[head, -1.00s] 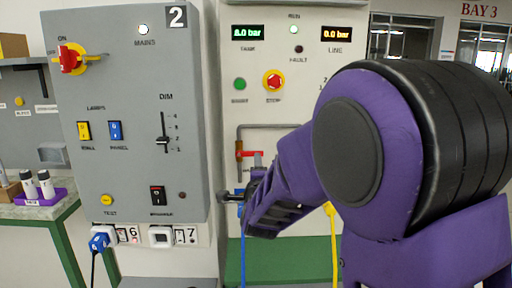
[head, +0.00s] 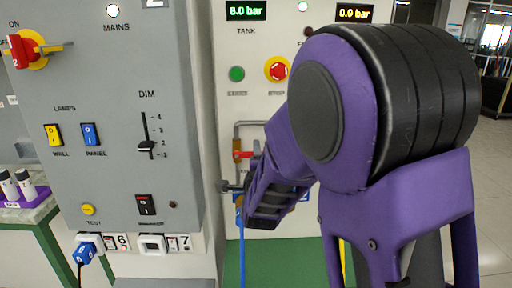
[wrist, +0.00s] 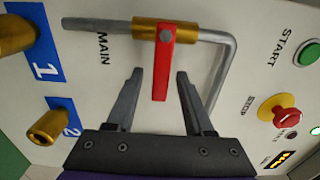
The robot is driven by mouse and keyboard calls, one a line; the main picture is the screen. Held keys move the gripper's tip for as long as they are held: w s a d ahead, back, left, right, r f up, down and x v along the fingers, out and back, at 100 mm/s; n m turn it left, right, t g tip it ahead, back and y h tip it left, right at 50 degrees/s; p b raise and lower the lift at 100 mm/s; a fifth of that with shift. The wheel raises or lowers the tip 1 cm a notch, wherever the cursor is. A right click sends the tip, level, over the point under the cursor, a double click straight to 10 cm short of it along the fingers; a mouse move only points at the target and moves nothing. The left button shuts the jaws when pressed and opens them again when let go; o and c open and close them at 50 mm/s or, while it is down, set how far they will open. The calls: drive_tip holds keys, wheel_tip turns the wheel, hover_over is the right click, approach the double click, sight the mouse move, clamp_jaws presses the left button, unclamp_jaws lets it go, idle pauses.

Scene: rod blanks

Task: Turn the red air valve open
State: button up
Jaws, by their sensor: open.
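The red air valve handle (wrist: 160,70) sits on a brass valve body (wrist: 178,33) in a grey pipe (wrist: 100,24). It lies crosswise to the pipe. In the head view the handle (head: 242,155) points right from the upright pipe, partly hidden by my gripper (head: 240,168). In the wrist view my gripper (wrist: 159,74) is open, with the handle's free end between its two fingers and a visible gap on each side. I cannot tell how deep the fingers reach. The tank display (head: 246,10) reads 8.0 bar and the line display (head: 354,13) reads 0.0 bar.
Brass outlets on blue plates 1 (wrist: 16,36) and 2 (wrist: 47,127) stick out beside the valve. A red stop button (wrist: 279,112) and green start button (wrist: 307,53) are on the same panel. A grey switch cabinet (head: 100,200) stands left of my gripper.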

drive_tip(key=shift+w, duration=0.2)
drive_tip(key=shift+c, duration=0.3)
clamp_jaws()
idle(1.1)
